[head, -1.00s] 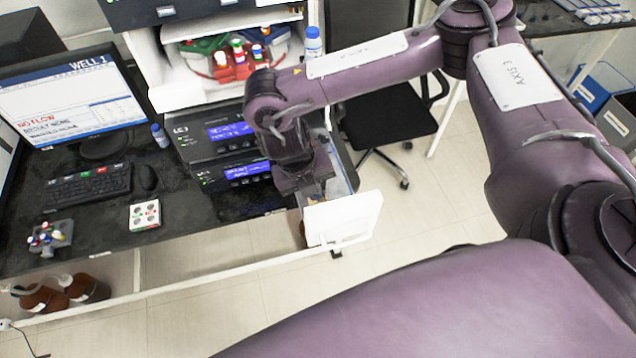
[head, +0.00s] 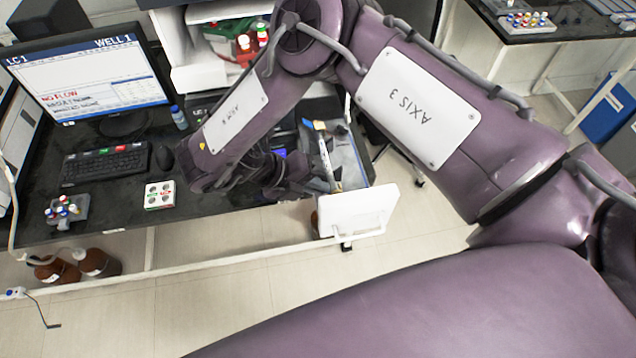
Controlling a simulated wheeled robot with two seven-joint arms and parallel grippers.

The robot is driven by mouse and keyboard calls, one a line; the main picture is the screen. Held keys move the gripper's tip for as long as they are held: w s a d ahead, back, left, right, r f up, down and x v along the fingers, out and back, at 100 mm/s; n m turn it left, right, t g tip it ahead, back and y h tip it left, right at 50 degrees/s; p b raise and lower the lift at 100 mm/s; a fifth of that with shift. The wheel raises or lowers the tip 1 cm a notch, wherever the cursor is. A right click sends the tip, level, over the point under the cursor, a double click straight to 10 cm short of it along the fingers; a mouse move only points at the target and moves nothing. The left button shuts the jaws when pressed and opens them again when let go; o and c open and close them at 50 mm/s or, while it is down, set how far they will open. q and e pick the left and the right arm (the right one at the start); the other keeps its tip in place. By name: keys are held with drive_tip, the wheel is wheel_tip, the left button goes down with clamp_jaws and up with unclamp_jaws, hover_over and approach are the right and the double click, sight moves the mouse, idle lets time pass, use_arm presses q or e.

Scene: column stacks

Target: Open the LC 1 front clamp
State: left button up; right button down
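The LC 1 stack (head: 200,104) is mostly hidden behind my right arm; a bit of its blue display (head: 280,152) shows. At its right side is an open compartment with a white door (head: 357,211) swung out toward the front. Inside lies a slim, pale column (head: 326,158) with a blue piece (head: 319,125) at its far end. The front clamp cannot be made out clearly at the near end. My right gripper (head: 312,186) is dark and points right, close to the column's near end. Whether it touches anything or is open is unclear. My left gripper is out of view.
A monitor (head: 85,82), keyboard (head: 105,164) and mouse (head: 163,156) are on the black bench. A white vial block (head: 159,195) and a grey vial rack (head: 66,212) stand near its front edge. Brown bottles (head: 98,262) are below. The floor in front is clear.

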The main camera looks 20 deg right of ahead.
idle(0.4)
drive_tip(key=c, duration=1.6)
unclamp_jaws()
